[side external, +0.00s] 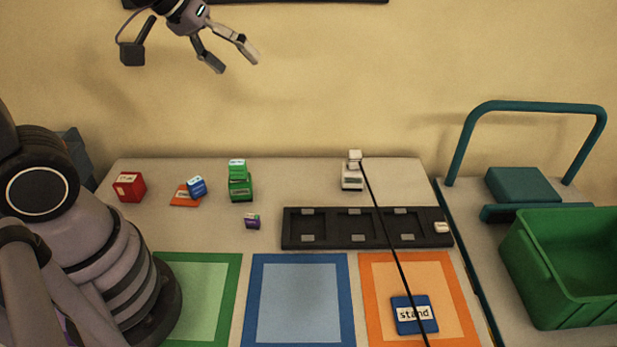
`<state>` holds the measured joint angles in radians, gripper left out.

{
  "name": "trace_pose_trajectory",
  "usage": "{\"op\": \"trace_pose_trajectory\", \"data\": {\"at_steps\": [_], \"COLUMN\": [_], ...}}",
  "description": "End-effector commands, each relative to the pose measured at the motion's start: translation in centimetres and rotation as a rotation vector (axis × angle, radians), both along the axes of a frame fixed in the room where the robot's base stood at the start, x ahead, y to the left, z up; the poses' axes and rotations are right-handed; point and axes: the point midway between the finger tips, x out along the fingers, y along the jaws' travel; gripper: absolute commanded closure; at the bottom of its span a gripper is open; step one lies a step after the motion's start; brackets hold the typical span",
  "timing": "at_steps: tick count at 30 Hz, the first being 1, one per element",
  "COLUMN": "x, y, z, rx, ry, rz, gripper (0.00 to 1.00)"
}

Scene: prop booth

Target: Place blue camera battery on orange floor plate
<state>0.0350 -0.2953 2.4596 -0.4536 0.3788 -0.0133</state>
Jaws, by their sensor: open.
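A small blue block with a white label, which looks like the blue camera battery (197,188), is at the left of the table. It overlaps the right part of a flat orange labelled piece, which looks like the orange floor plate (182,201). It looks tilted, and I cannot tell whether it rests wholly on the plate or partly on the table. My gripper (241,68) is open and empty, high above the table near the back wall, well apart from both.
A red block (130,187), stacked green blocks (240,188) and a purple block (252,221) stand nearby. A black slotted tray (331,228) and white pieces (352,178) are to the right. A flat blue "stand" piece (402,326) lies on the orange-framed square (380,300). A green bin (545,280) is far right.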

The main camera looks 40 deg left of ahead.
Motion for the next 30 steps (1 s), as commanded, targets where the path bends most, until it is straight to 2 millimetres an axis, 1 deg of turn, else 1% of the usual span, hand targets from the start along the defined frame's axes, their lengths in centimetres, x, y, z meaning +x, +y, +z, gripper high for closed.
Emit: {"op": "trace_pose_trajectory", "data": {"at_steps": [1,3,4,6,9,10,12,14,30], "x": [-2.7,-6.0,-7.3,-9.9,-12.3,-12.7,-13.4,-13.6,-13.5], "y": [0.3,1.0,1.4,2.3,3.5,3.7,4.1,4.2,4.2], "z": [1.3,2.1,2.3,2.6,2.7,2.7,2.6,2.6,2.6], "rx": [0.055,0.141,0.178,0.253,0.329,0.344,0.366,0.373,0.371], "ry": [-0.006,0.015,0.024,0.048,0.077,0.084,0.094,0.098,0.098], "rz": [-0.073,-0.151,-0.177,-0.215,-0.241,-0.245,-0.250,-0.250,-0.251], "gripper": [0.29,0.29,0.29,0.29,0.29,0.29,0.29,0.29,0.29]}}
